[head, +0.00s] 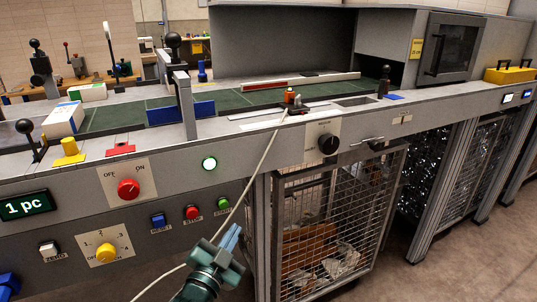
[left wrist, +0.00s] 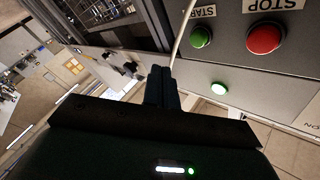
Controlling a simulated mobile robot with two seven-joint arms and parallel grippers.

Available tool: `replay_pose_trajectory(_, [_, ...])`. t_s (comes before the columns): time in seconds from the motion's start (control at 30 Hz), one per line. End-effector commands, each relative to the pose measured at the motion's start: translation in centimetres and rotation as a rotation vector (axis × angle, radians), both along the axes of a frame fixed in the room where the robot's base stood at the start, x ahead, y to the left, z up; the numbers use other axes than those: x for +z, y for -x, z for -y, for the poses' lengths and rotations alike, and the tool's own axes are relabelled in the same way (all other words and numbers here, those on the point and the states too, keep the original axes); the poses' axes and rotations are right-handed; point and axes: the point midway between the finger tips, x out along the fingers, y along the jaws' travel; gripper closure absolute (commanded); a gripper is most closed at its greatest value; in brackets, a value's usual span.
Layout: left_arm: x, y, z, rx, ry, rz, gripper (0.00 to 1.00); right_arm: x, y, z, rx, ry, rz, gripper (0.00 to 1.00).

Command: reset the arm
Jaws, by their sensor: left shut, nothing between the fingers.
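My left gripper (head: 232,232) is in front of the machine's control panel (head: 130,227), low and to the right of the buttons. Its dark blue-grey fingers point up and are shut with nothing between them. In the left wrist view the closed fingers (left wrist: 160,88) stand in the middle, apart from the panel's buttons. My right gripper is not in view.
The panel carries a green start button (head: 223,204), a red stop button (head: 191,212), a blue button (head: 158,221) and a lit lamp (head: 209,164). A pale cable (head: 262,160) runs down past my gripper. A mesh cage (head: 330,220) stands to the right. Wrapped reams (head: 64,120) lie on top.

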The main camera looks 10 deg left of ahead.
Motion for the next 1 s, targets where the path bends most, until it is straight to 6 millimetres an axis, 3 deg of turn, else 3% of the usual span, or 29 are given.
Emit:
replay_pose_trajectory(0.17, [-4.4, 6.1, 0.5, -0.022, 0.132, -0.256, 1.0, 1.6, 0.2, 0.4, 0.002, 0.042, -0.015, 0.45])
replay_pose_trajectory(0.3, [-8.1, 13.4, 1.0, -0.009, 0.285, -0.525, 1.0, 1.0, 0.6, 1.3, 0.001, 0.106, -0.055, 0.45])
replay_pose_trajectory(0.4, [-9.8, 18.0, 1.3, 0.017, 0.375, -0.681, 1.0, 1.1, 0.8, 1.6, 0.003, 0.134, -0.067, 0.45])
replay_pose_trajectory(0.5, [-10.7, 21.2, 1.5, 0.043, 0.437, -0.783, 1.0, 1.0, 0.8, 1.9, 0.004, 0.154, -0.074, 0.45])
replay_pose_trajectory(0.63, [-11.3, 22.9, 1.6, 0.06, 0.469, -0.838, 1.0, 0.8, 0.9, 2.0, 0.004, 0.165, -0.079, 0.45])
replay_pose_trajectory(1.0, [-11.4, 22.9, 1.6, 0.06, 0.471, -0.839, 1.0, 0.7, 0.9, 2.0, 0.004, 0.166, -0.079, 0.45])
